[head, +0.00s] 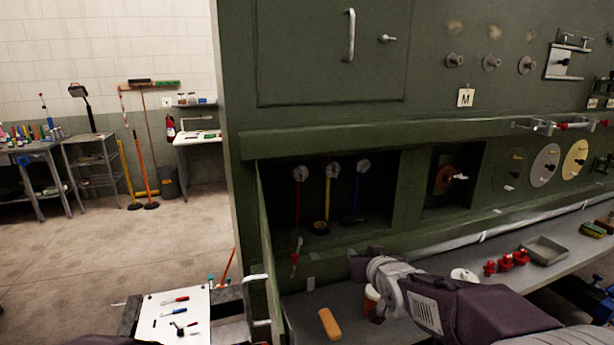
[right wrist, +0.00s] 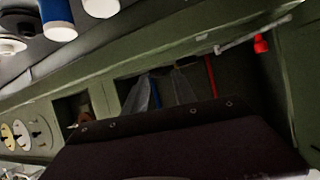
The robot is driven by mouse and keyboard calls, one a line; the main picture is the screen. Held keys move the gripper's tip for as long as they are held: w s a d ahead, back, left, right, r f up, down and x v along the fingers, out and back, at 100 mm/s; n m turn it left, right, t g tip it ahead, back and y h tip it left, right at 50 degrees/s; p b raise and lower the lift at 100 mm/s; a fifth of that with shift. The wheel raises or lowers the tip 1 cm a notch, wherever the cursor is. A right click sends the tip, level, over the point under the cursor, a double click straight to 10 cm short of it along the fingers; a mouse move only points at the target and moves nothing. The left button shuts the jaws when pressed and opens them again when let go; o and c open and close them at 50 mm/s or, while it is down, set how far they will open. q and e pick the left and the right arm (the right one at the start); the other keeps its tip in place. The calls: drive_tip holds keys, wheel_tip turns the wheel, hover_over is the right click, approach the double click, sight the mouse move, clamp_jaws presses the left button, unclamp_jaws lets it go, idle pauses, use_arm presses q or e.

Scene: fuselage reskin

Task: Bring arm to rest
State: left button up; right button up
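My right arm comes in from the lower right of the head view, in front of the green panel (head: 420,225). Its gripper (head: 372,266) is by the panel's lower ledge, above the grey shelf. I cannot make out its fingertips or whether they are open or shut, and I see nothing clearly held. In the right wrist view, the dark purple casing of my own arm fills the lower middle, with the green panel (right wrist: 75,85) and its recesses behind. My left gripper does not show in the head view.
An open recess (head: 380,185) holds red, yellow and blue lines. An orange block (head: 329,324), red parts (head: 505,262) and a grey tray (head: 545,250) lie on the shelf. A white board with tools (head: 172,318) is at lower left. The floor (head: 120,245) at left is clear.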

drive_tip(key=s+d+f+g, duration=0.2)
drive_tip(key=s+f+g, duration=0.4)
drive_tip(key=s+f, duration=0.4)
drive_tip(key=s+d+f+g+h, duration=0.1)
drive_tip(key=s+f+g, duration=0.5)
drive_tip(key=s+f, duration=0.5)
drive_tip(key=s, duration=0.7)
drive_tip(key=shift+d+f+m, duration=0.15)
drive_tip(key=shift+d+m, duration=0.2)
drive_tip(key=shift+m, duration=0.05)
